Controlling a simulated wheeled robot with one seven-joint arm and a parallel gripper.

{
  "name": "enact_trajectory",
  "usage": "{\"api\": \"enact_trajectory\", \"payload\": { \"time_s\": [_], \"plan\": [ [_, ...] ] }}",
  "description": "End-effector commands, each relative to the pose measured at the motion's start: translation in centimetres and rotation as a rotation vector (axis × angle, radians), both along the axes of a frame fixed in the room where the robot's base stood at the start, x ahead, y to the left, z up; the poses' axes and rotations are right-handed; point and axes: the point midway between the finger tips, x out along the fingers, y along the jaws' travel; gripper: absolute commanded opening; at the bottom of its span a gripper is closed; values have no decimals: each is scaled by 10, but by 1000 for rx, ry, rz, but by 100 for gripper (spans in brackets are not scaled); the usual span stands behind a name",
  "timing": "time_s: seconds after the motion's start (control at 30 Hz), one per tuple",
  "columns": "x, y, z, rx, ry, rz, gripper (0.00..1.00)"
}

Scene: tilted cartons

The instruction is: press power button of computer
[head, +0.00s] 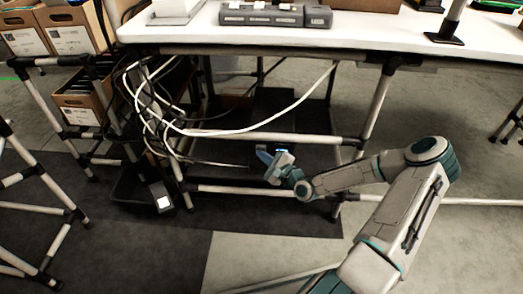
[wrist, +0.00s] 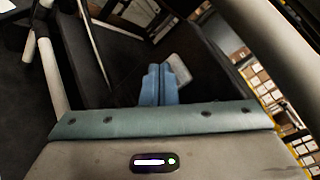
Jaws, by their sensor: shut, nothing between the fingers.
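A dark box-like form (head: 275,105), perhaps the computer, stands in shadow under the white table. I cannot make out a power button on it. My gripper (head: 264,154) reaches under the table, in front of this dark area, near the lower frame bars. In the wrist view its two blue fingers (wrist: 160,84) lie together, shut and empty. Large dark surfaces surround the fingers there; I cannot tell whether the fingertips touch anything.
White and black cables (head: 150,110) hang at the left under the white table (head: 370,32). Pale frame bars (head: 250,189) cross low in front. A dark device with a white patch (head: 161,198) sits at lower left. Cartons (head: 85,105) stand on racks.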

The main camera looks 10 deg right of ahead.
Motion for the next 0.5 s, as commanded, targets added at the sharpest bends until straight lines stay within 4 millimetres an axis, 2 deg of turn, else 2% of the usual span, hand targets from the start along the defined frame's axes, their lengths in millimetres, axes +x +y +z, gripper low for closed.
{"api": "enact_trajectory", "payload": {
  "time_s": [0.2, 0.5],
  "plan": [
    [-9, 3, 0, 2, 1, 0, 0],
    [-11, 3, 0, 1, 1, -1, 0]
  ]
}}
